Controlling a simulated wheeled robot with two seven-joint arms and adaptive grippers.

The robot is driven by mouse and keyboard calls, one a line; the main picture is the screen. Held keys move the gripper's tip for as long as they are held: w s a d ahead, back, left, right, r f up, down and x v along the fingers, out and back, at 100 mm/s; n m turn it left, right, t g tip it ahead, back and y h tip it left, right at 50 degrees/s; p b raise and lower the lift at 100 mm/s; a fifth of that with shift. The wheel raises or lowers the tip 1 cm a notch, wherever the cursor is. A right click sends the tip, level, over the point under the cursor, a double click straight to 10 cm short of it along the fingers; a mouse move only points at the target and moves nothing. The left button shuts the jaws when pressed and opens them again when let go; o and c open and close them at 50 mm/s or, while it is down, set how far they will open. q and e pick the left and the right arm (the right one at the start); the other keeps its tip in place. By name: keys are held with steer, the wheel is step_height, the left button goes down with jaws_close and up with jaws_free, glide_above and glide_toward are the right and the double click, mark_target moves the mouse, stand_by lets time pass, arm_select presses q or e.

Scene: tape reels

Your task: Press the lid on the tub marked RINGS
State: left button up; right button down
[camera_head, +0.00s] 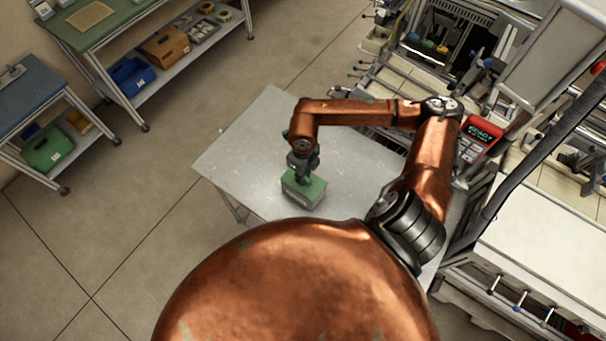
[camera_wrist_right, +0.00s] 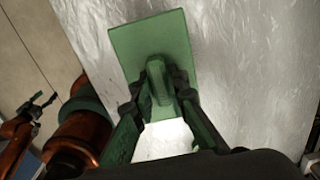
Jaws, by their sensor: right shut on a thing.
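A green lid (camera_wrist_right: 150,45) with a raised grip (camera_wrist_right: 157,80) fills the middle of the right wrist view. My right gripper (camera_wrist_right: 160,98) is shut on that grip, one finger on each side. In the head view the lid (camera_head: 315,190) tops a small box-shaped tub (camera_head: 300,197) with grey-green sides on the metal table. My right gripper (camera_head: 303,177) points down onto it. No RINGS marking can be read, and I cannot tell whether the lid is fully seated. A small dark claw, apparently my left gripper (camera_wrist_right: 40,106), shows in the right wrist view; its jaws are unclear.
The grey metal table (camera_head: 240,150) is otherwise largely bare. A machine with a red READY panel (camera_head: 480,138) stands to its right. Shelving at the left holds a blue bin (camera_head: 133,75), a brown bin (camera_head: 166,48) and a green bin (camera_head: 48,150). Open floor lies between.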

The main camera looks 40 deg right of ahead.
steer(key=shift+f, duration=0.45)
steer(key=shift+r, duration=0.1)
steer(key=c, duration=1.8)
jaws_free()
step_height(320, 180, up, 11)
steer(key=shift+f, duration=0.1)
steer(key=shift+r, duration=0.6)
